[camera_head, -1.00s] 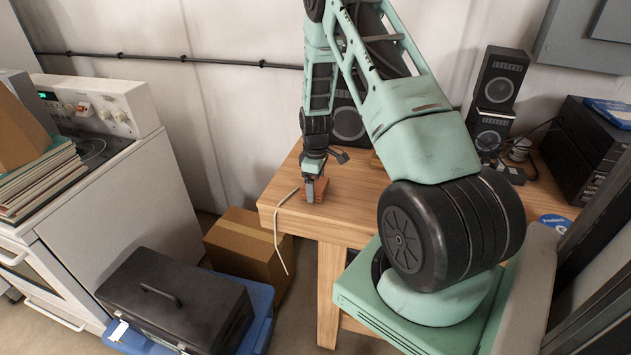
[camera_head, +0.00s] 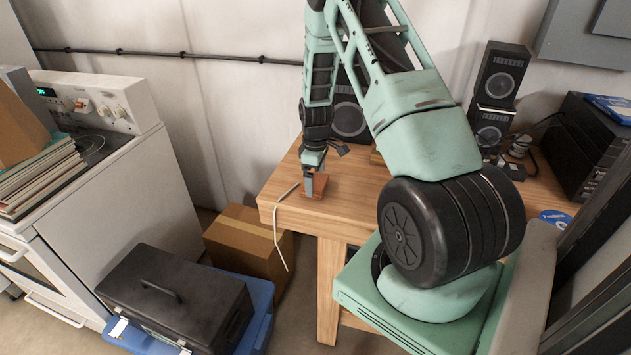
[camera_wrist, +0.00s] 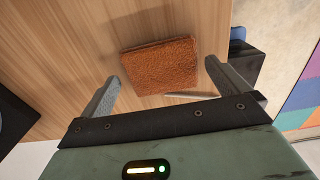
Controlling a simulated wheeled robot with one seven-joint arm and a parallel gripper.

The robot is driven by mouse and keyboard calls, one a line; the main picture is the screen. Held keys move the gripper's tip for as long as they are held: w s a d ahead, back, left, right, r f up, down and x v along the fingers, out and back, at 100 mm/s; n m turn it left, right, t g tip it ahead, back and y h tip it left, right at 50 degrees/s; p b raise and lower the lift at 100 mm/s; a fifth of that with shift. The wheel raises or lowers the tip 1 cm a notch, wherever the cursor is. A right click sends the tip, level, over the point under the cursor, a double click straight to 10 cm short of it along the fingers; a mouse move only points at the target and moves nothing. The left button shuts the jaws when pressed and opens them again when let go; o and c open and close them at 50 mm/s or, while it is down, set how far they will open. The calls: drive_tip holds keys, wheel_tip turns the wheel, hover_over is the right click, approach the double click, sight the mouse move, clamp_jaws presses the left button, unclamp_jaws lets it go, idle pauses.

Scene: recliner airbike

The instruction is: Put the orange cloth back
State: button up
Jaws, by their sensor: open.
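The orange cloth (camera_wrist: 160,66) is a folded, rough-textured square lying flat on the wooden table. It also shows in the head view (camera_head: 316,185) near the table's front left corner, partly hidden by my gripper. My gripper (camera_wrist: 166,78) is open, with one finger on each side of the cloth in the wrist view and visible gaps between the fingers and the cloth. In the head view my gripper (camera_head: 309,188) points down just over the cloth. I cannot tell its exact height above the cloth.
The wooden table (camera_head: 350,210) has bare room around the cloth. A pale cord (camera_head: 276,225) hangs over its front left edge. Speakers (camera_head: 349,115) stand at the back. A cardboard box (camera_head: 240,250), a black toolbox (camera_head: 170,300) and a white stove (camera_head: 140,200) are on the left.

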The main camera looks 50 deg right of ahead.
sight(315, 181)
wheel_tip(315, 181, up, 10)
drive_tip(key=r+b, duration=0.1)
drive_tip(key=b, duration=0.2)
drive_tip(key=s+a+r+n, duration=0.1)
drive_tip(key=a+r, duration=0.1)
drive_tip(key=a, duration=0.9)
drive_tip(key=s+a+r+y, duration=0.1)
drive_tip(key=a+r, duration=0.2)
drive_tip(key=a, duration=0.7)
drive_tip(key=s+a+r+n, duration=0.1)
drive_tip(key=s+a+r, duration=0.1)
drive_tip(key=a, duration=0.9)
drive_tip(key=s+a+r, duration=0.1)
drive_tip(key=s+a, duration=0.5)
drive_tip(key=s, duration=0.3)
drive_tip(key=s+a+n, duration=0.1)
drive_tip(key=s+a, duration=0.5)
drive_tip(key=s, duration=0.4)
drive_tip(key=shift+r, duration=0.4)
drive_tip(key=shift+a, duration=0.1)
